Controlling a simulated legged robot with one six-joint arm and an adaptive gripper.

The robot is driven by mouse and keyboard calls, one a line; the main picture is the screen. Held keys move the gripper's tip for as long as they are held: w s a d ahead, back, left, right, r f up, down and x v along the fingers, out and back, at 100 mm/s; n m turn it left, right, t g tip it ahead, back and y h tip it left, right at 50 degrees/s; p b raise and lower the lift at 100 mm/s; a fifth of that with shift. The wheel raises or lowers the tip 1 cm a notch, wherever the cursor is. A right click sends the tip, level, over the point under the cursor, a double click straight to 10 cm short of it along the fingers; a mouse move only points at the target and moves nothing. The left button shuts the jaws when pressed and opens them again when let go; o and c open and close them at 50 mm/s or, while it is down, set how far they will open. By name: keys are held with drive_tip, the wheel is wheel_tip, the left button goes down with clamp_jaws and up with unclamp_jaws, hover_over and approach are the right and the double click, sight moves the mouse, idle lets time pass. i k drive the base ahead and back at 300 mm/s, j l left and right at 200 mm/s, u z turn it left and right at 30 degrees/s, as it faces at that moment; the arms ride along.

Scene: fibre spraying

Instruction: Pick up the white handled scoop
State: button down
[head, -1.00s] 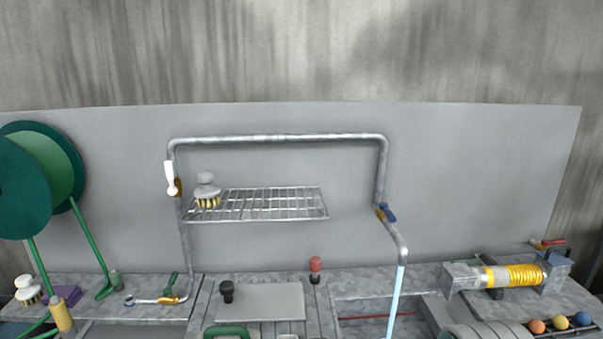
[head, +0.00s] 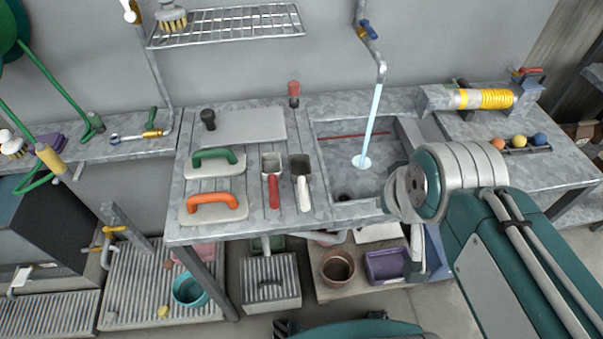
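I cannot make out my gripper in the view.
Floats with green (head: 215,158) and orange (head: 213,203) handles lie left of the scoops. Water runs into the sink (head: 345,150) on the right. A wire rack (head: 230,24) hangs above. Bins and a purple tub (head: 386,266) stand below the bench.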

sight(300, 171)
drive_tip(key=k+l+u, duration=0.1)
drive_tip(key=u, duration=0.25)
drive_tip(key=k+l+u, duration=0.15)
drive_tip(key=l+u, duration=0.25)
drive_tip(key=j, duration=0.1)
